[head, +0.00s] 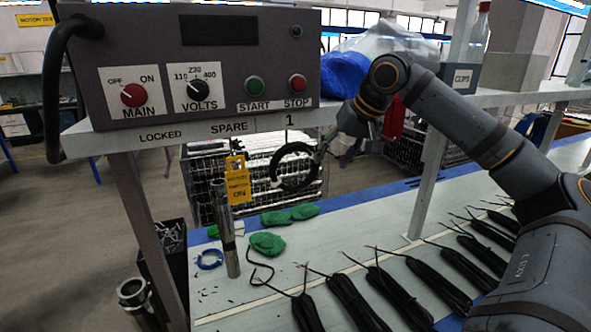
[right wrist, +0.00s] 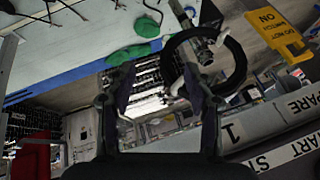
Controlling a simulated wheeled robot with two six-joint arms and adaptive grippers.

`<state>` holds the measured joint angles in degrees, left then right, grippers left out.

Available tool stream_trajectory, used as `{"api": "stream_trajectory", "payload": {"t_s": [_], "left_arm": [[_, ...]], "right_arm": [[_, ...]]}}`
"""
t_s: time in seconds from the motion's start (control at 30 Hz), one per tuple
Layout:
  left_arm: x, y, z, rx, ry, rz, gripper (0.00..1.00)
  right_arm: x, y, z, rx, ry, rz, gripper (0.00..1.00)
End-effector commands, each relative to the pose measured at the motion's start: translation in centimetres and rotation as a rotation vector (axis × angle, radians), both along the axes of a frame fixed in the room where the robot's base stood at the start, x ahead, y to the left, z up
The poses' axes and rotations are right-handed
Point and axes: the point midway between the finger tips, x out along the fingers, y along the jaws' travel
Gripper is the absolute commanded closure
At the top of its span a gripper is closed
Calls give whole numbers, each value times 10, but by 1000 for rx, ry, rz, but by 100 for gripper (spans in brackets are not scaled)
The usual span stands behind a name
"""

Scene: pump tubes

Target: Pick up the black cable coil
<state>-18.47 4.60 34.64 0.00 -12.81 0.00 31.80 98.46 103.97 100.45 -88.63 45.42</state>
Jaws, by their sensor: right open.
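The black cable coil (head: 295,168) is a dark ring hanging below the shelf edge, under the label "1". It also shows in the right wrist view (right wrist: 238,72), where its left arc lies between the fingertips in the picture and one finger overlaps its lower left. My right gripper (head: 328,148) is just right of the coil in the head view. It is open, with its two fingers apart in the right wrist view (right wrist: 158,82). I cannot tell whether a finger touches the coil. My left gripper is not in view.
A grey control box (head: 205,70) stands on the shelf (head: 165,132). A yellow tag (head: 238,187) hangs left of the coil, above a metal tube (head: 230,245). Green cloths (head: 267,243) and several black cable bundles (head: 350,302) lie on the bench below. A shelf post (head: 425,185) stands right.

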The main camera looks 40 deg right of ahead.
Motion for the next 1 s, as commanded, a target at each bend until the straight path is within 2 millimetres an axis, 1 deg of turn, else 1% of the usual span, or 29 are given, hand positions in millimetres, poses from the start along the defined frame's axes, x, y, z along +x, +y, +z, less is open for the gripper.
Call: {"api": "stream_trajectory", "payload": {"t_s": [0.03, 0.07, 0.13, 0.17, 0.23, 0.3, 0.37, 0.4, 0.47, 0.53, 0.63, 0.77, 0.8, 0.83, 1.0], "left_arm": [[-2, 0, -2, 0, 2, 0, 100], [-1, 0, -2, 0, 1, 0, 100], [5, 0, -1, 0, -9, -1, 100], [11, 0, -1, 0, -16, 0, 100], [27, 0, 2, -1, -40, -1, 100], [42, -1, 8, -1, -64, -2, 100], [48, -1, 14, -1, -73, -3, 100], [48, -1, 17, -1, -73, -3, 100], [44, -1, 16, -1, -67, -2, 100], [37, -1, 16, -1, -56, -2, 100], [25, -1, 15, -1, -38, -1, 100], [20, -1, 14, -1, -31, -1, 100], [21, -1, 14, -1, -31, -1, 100], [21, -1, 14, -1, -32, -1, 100], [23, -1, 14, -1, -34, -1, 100]], "right_arm": [[4, 1, -9, 3, 4, 2, 47], [6, 1, -12, 3, 2, 2, 47], [9, 1, -15, 0, 1, 0, 47], [9, 1, -15, 0, 1, 0, 47], [11, 2, -17, 0, 2, 1, 47], [17, 5, -24, 2, 4, 4, 47], [24, 8, -31, 2, 5, 3, 47], [28, 10, -37, 1, 6, 3, 47], [33, 9, -46, 2, 3, 1, 47], [37, 10, -53, 2, 2, 1, 47], [39, 9, -56, 0, -1, 1, 47], [39, 9, -56, 0, -1, 1, 47], [39, 9, -56, 0, -1, 1, 48], [38, 9, -56, 0, -1, 1, 52], [38, 9, -56, 0, -1, 1, 76]]}}
